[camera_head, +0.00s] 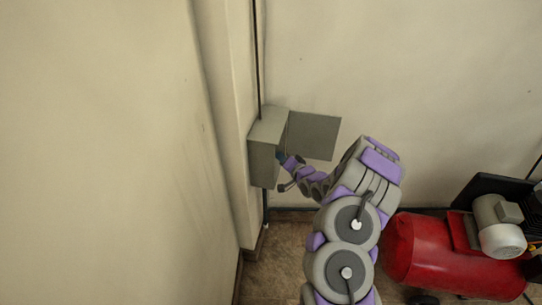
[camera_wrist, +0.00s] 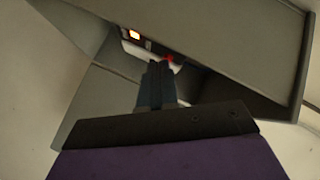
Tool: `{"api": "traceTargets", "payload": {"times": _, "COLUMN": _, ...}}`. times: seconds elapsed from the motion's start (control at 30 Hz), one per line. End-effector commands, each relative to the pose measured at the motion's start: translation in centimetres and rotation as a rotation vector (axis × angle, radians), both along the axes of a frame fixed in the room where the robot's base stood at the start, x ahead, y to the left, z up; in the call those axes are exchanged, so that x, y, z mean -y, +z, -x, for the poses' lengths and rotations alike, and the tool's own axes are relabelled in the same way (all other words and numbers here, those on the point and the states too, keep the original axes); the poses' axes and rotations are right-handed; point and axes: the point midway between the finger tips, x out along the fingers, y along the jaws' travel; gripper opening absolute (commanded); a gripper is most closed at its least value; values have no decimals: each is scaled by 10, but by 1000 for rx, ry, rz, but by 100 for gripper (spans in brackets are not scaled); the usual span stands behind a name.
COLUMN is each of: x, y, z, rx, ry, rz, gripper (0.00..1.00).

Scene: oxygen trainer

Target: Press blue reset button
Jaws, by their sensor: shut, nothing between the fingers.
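A grey wall box (camera_head: 263,165) is mounted in the corner, with its door (camera_head: 316,134) swung open to the right. My gripper (camera_head: 280,156) is at the box's open side, its fingertips partly hidden by the box. In the wrist view my gripper (camera_wrist: 158,75) is shut, with nothing between the fingers, and points into the box. Beyond the fingertips are a small red part (camera_wrist: 169,58) and a lit orange-white switch (camera_wrist: 133,35). No blue button can be made out; the fingers cover part of the panel. I cannot tell whether the fingertips touch anything.
The box's walls and open door (camera_wrist: 90,105) closely flank my gripper in the wrist view. A dark cable (camera_head: 257,60) runs up the wall above the box. A red tank with a motor (camera_head: 440,255) stands on the floor at the right.

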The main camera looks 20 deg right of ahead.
Motion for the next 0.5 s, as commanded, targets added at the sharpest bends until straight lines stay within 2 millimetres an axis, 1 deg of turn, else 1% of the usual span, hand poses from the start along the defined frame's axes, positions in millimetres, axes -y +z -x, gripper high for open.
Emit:
{"api": "traceTargets", "payload": {"times": 0.3, "x": 0, "y": 0, "z": 0, "rx": 0, "ry": 0, "rz": 0, "gripper": 0}}
{"api": "traceTargets", "payload": {"times": 0.5, "x": -5, "y": 1, "z": -2, "rx": -1, "ry": 1, "rz": 0, "gripper": 0}}
